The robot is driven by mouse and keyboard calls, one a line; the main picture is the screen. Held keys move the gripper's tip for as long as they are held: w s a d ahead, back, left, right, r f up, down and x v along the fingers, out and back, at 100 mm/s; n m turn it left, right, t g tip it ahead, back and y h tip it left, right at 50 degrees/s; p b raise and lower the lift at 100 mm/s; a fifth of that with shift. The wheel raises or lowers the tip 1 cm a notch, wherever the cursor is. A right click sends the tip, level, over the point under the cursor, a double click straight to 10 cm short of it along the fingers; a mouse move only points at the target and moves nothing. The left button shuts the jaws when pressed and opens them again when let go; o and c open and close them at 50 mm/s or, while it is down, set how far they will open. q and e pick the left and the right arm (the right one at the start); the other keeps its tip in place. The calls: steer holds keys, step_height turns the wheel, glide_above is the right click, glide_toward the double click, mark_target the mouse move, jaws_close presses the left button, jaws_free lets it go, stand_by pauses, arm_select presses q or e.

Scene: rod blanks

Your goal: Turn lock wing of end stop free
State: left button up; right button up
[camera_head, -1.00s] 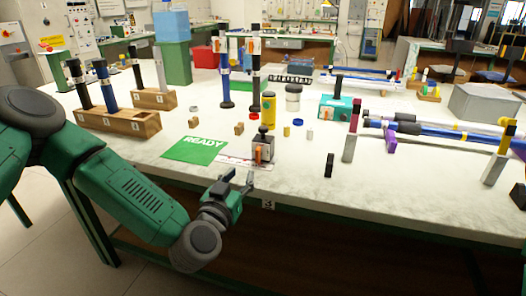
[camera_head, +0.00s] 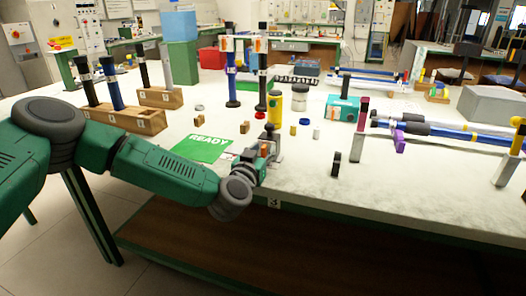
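The end stop (camera_head: 276,144), a small dark grey block with a round black knob on top, stands near the front edge of the table. Its orange lock wing (camera_head: 266,149) shows in part, on the side towards my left gripper. My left gripper (camera_head: 262,153) is right at the end stop, coming from the front left, and covers much of its front and lower part. The fingers overlap the block and the wing, so I cannot tell whether they touch or are closed on the wing. My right gripper is not in view.
A green READY mat (camera_head: 202,148) lies left of the end stop. A yellow cylinder (camera_head: 274,110) stands close behind it. A small black block (camera_head: 336,164) and a grey upright block (camera_head: 357,148) stand to the right. Wooden racks (camera_head: 122,116) with rods are at left.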

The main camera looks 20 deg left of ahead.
arm_select(q)
steer(key=shift+d, duration=0.1)
steer(key=c, duration=0.7)
steer(key=shift+d, duration=0.1)
